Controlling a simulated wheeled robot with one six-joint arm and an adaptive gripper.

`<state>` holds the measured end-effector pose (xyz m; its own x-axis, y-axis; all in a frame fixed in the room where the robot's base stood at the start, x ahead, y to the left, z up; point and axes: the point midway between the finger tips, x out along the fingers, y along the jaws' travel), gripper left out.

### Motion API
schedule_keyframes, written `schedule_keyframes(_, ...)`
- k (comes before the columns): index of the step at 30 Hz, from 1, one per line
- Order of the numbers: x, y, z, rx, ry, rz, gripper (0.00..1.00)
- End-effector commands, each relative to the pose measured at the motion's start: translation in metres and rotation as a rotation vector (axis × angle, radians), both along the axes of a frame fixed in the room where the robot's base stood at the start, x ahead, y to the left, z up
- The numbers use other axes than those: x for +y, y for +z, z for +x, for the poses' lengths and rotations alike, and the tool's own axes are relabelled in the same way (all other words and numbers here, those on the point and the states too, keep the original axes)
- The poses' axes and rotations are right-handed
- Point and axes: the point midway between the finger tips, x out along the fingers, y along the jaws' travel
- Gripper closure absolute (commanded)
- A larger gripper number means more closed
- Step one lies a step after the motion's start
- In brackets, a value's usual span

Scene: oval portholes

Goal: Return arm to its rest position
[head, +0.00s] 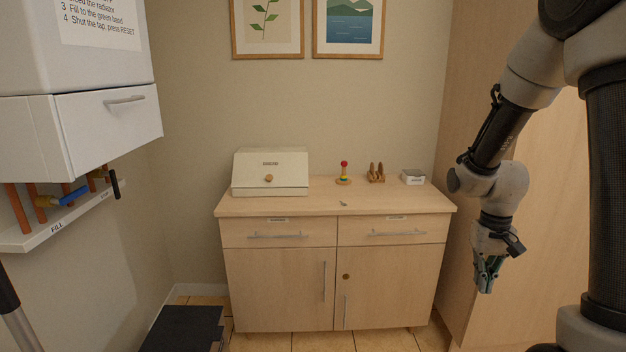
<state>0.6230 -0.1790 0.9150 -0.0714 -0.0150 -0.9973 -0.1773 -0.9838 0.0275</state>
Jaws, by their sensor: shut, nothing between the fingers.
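My gripper (486,275) hangs at the lower end of my arm on the right side of the head view, pointing down. It is shut and empty. It is in front of the tall wooden panel, to the right of the cabinet (280,288), and appears apart from both. My arm bends at the elbow above it and runs up to the top right corner.
On the cabinet stand a cream box (270,172), a ring stacker (343,174), a brown wooden item (376,173) and a small grey tray (412,177). A white boiler (80,110) with a blue-handled tap (68,197) is at left. A dark box (182,328) stands on the floor.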

Motion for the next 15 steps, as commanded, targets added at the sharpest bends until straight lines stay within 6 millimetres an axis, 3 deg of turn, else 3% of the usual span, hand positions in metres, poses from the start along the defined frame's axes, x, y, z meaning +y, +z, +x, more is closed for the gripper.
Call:
schedule_keyframes(1, 0.003, 0.026, -0.018, 0.000, 0.032, 0.003, 1.00)
schedule_keyframes(6, 0.014, 0.092, -0.084, 0.001, 0.122, 0.018, 1.00)
schedule_keyframes(10, 0.021, 0.130, -0.125, -0.061, 0.147, 0.018, 1.00)
schedule_keyframes(15, 0.026, 0.166, -0.152, -0.238, 0.160, 0.005, 1.00)
